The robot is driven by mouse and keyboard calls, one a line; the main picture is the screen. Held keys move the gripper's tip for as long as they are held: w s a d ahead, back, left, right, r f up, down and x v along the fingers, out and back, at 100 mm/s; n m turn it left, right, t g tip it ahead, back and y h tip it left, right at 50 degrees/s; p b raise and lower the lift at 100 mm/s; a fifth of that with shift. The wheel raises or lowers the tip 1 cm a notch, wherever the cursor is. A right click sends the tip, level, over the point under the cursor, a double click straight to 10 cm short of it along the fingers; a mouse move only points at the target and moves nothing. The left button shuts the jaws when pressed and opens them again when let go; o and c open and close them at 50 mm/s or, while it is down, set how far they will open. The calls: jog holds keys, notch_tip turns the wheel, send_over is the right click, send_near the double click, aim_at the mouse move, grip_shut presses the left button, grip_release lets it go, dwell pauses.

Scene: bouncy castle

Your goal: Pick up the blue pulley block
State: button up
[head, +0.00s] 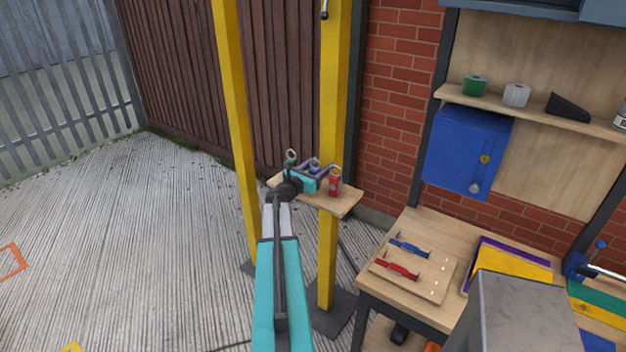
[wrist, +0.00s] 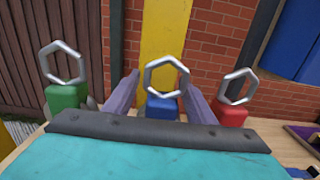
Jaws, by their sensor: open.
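The blue pulley block (wrist: 162,107) stands upright on a small wooden shelf (head: 345,203), with a silver hexagonal ring (wrist: 166,76) on top. In the wrist view it is in the middle, between the two fingers of my gripper (wrist: 158,92). The fingers are open, one on each side of it, with gaps that look clear. The near teal part of my gripper hides its lower part. In the head view the blue block (head: 313,164) shows only partly behind my gripper (head: 322,171).
A green block (wrist: 65,97) with a ring stands to the left and a red block (wrist: 229,111) with a ring to the right, both close to the fingers. A yellow post (head: 328,260) rises behind the shelf. A workbench (head: 390,297) stands at the right.

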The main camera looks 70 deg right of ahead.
jog(key=c, duration=1.2)
grip_shut()
jog(key=shift+r, duration=0.15)
